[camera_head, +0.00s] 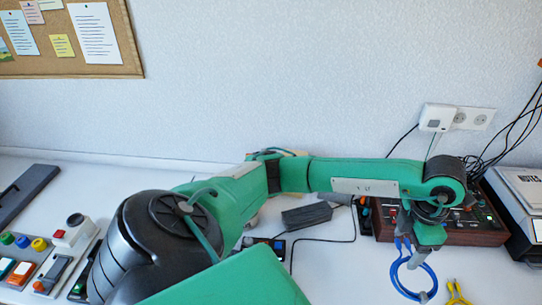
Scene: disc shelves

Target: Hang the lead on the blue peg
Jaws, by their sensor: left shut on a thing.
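My left arm reaches across the picture from the lower left. Its gripper (418,248) points down at the right, in front of a brown box with knobs. It is shut on a blue lead (399,273), a looped cable that hangs below the fingers. The fingertips are small and partly covered by the wrist, so the exact grip point is hard to see. I cannot make out a blue peg; the arm hides part of the area behind it. My right gripper is not in view.
The brown knob box (484,226) stands behind the gripper. A scale-like device (525,205) is at the far right. Yellow-handled pliers or a similar tool (456,292) lie at the lower right. A black adapter (307,215) and cable lie mid-table. A button panel (48,262) is at left.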

